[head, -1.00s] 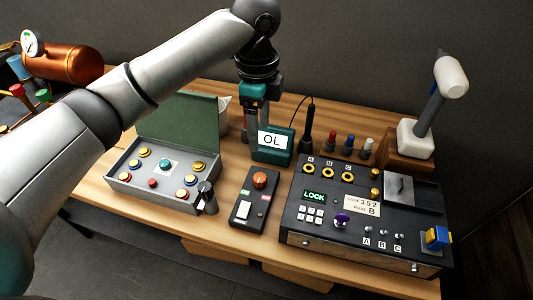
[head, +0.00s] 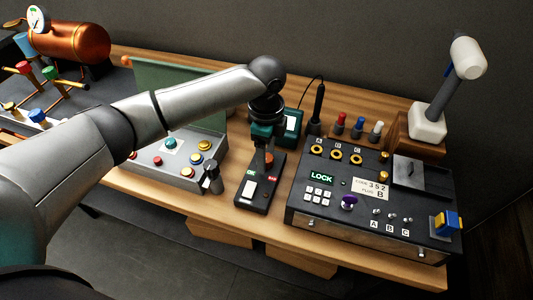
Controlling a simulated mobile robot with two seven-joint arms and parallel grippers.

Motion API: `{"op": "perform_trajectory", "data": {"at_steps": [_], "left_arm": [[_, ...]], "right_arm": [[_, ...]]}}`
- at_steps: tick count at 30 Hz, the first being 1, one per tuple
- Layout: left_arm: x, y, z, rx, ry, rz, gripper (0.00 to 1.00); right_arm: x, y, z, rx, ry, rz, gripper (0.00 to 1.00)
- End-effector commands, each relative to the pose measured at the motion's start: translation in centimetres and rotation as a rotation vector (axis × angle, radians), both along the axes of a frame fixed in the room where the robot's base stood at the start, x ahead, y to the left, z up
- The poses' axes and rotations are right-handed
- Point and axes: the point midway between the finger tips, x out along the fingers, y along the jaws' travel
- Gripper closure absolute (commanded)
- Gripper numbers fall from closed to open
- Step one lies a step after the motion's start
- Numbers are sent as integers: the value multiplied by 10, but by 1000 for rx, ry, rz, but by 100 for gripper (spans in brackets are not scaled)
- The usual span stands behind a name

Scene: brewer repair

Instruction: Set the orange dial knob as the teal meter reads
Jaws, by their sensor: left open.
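The orange dial knob (head: 269,159) sits at the far end of a small black box (head: 252,203) with a white rocker switch, near the middle of the bench. My left gripper (head: 265,150) points down right at the knob, its jaws open. Its fingers partly cover the knob, and I cannot tell whether they touch it. The teal meter (head: 294,124) stands behind the gripper. The gripper hides much of it, and its reading cannot be made out. My right gripper is not in view.
A black console (head: 318,212) with a lit LOCK display stands right of the small box. A grey button case (head: 185,175) with a raised green lid stands left. The bench's front strip is clear.

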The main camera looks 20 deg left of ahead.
Motion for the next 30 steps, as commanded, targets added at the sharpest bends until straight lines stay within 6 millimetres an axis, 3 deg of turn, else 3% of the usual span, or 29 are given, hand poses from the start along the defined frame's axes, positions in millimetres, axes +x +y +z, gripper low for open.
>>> {"op": "perform_trajectory", "data": {"at_steps": [10,27,30], "left_arm": [[0,0,-4,0,0,-1,29],[0,0,-4,0,1,-1,93],[0,0,-4,0,1,-1,100]], "right_arm": [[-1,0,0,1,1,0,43],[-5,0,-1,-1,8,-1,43],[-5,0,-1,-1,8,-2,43]]}}
